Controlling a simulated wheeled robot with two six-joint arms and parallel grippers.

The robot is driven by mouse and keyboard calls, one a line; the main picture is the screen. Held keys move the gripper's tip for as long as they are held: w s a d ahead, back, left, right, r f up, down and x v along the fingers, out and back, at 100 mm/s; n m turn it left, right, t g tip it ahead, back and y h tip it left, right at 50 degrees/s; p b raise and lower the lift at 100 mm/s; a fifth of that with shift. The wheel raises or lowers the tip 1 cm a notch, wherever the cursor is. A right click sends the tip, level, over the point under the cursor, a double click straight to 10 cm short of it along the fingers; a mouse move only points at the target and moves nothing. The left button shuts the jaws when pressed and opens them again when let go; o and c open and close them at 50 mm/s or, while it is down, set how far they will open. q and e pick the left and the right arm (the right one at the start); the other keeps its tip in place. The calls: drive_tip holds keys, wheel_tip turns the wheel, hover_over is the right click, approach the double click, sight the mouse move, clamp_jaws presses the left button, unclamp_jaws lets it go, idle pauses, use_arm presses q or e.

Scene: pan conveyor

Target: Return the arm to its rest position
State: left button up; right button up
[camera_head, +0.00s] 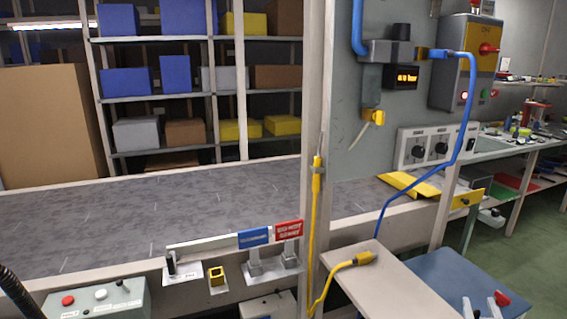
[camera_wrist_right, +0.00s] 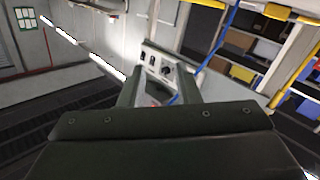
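My right gripper (camera_head: 482,304) shows only in part at the bottom right edge of the head view, beside the blue-grey surface. In the right wrist view its two dark fingers (camera_wrist_right: 158,90) stand apart with nothing held between them; the panel with knobs shows beyond the gap. The gripper is open and empty. My left gripper is not in the head view; a black ribbed hose shows at the lower left edge.
A grey conveyor (camera_head: 190,215) runs behind a post (camera_head: 318,150). A yellow cable plug (camera_head: 363,258) lies on a light shelf (camera_head: 385,290). A blue cable (camera_head: 462,130) hangs from the wall unit. A control box (camera_head: 100,300) stands at lower left. Green floor is open at right.

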drive_tip(key=s+a+f+g+y, duration=0.2)
drive_tip(key=s+f+g, duration=0.6)
drive_tip(key=s+f, duration=0.55)
drive_tip(key=s+a+f+g+y, duration=0.3)
drive_tip(key=s+a+f+g, duration=0.25)
drive_tip(key=s+f, duration=0.5)
wheel_tip(320, 180, down, 17)
drive_tip(key=s+d+p, duration=0.1)
drive_tip(key=d+p, duration=0.1)
drive_tip(key=p, duration=0.3)
drive_tip(key=s+a+f+g+p, duration=0.1)
drive_tip(key=s+f+p, duration=0.3)
drive_tip(key=s+f, duration=0.8)
drive_tip(key=s+g, duration=0.1)
drive_tip(key=s, duration=0.2)
drive_tip(key=shift+s+a+f+n+y, duration=0.25)
drive_tip(key=shift+s+a+n+y, duration=0.05)
drive_tip(key=shift+s+a+n, duration=0.1)
